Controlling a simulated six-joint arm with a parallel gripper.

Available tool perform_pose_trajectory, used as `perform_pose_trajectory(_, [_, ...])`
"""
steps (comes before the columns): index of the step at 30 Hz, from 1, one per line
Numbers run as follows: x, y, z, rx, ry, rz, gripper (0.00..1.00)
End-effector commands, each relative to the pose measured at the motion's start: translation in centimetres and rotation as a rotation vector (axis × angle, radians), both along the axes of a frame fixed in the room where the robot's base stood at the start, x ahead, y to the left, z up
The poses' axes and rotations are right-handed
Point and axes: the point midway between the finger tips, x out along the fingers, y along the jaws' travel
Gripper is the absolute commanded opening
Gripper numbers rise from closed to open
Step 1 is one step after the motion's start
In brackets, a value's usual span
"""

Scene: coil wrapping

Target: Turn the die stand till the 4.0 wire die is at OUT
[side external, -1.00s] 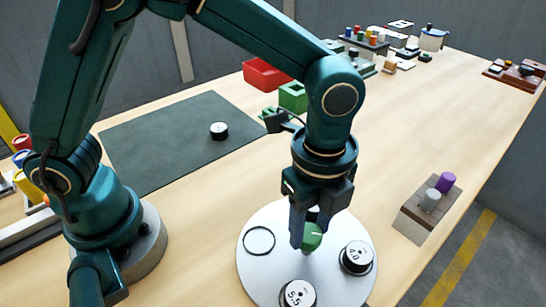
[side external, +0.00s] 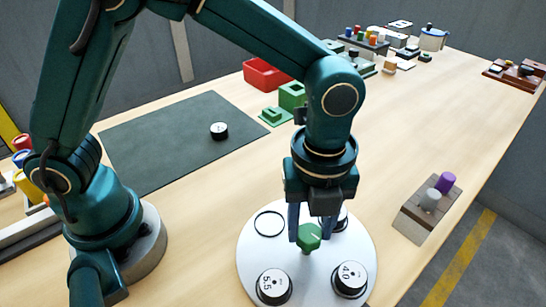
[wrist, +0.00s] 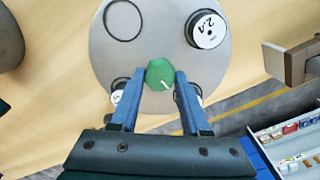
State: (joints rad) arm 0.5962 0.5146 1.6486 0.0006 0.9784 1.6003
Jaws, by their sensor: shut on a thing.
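The die stand (side external: 310,270) is a pale round plate with a green knob (side external: 309,237) at its centre. My gripper (side external: 308,238) points down and is shut on the knob; the wrist view shows the knob (wrist: 160,74) between my blue fingers (wrist: 161,80). The 4.0 wire die (side external: 350,279) sits at the plate's front right. The 5.5 die (side external: 274,286) sits at the front left. An empty ring (side external: 269,224) marks the back left. I see no OUT mark.
A black-sided die (side external: 219,131) stands on the dark mat (side external: 165,150). A block with grey and purple pegs (side external: 424,213) stands right of the stand. Green and red bins (side external: 266,74) are further back. The table between is mostly clear.

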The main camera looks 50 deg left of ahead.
Motion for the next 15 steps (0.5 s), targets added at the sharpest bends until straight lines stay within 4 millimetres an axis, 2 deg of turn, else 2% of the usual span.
perform_pose_trajectory(15, [0.01,-0.11,0.17,-0.004,-0.002,-0.11,0.0])
